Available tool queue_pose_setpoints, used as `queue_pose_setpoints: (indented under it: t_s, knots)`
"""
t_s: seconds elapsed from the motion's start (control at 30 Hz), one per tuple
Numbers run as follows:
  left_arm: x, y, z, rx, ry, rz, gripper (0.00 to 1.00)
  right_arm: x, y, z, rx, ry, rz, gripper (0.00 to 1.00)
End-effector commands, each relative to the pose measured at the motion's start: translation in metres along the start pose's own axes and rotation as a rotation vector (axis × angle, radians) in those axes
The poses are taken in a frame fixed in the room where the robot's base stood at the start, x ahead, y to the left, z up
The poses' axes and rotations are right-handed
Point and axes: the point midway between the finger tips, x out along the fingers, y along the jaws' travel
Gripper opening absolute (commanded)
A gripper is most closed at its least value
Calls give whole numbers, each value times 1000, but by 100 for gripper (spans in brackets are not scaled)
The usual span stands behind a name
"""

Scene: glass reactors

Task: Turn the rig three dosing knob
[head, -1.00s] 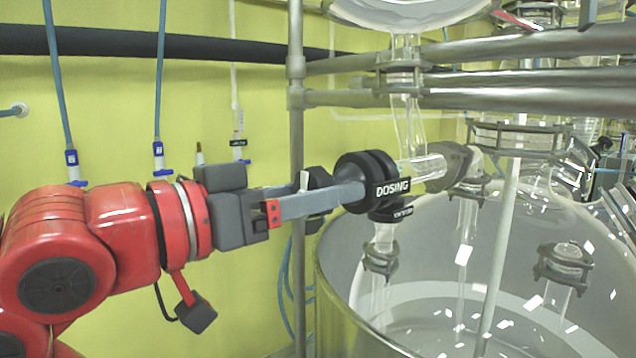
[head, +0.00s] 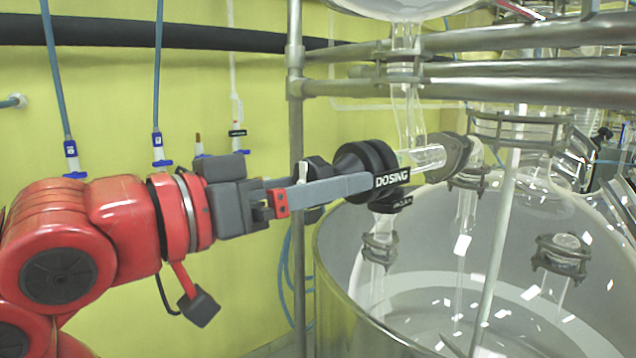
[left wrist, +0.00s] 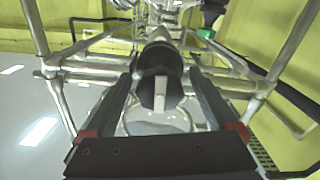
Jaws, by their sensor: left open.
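The black dosing knob (head: 362,160) sits on the glass pipework above the big vessel, with a "DOSING" label (head: 392,179) at its right. In the left wrist view the knob (left wrist: 159,62) is a dark round body with a pale bar (left wrist: 160,94) facing the camera. My left gripper (head: 345,182) reaches in from the left, its fingers at the knob. In the left wrist view the fingers of my left gripper (left wrist: 160,85) stand apart on either side of the knob, with gaps visible. No rig number is readable. My right gripper is not in view.
A large round glass vessel with a metal rim (head: 335,290) stands below and right of the knob. Metal frame pipes (head: 480,88) cross above it, and an upright post (head: 295,130) stands behind the gripper. Blue hoses (head: 158,80) hang along the yellow wall.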

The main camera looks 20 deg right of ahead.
Motion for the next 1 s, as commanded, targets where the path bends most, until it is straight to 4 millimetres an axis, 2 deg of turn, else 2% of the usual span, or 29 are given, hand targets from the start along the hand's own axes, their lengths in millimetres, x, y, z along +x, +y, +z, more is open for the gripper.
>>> queue_pose_setpoints:
  t_s: [0.33,0.47,0.57,1.0]
  knots:
    - [-1,0,-1,0,2,-1,92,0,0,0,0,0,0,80]
    - [-9,-1,-2,0,3,-3,92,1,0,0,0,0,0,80]
    - [-23,-2,-2,0,5,-5,92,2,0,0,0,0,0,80]
    - [-112,-2,-4,-1,5,-8,92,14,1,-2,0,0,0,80]
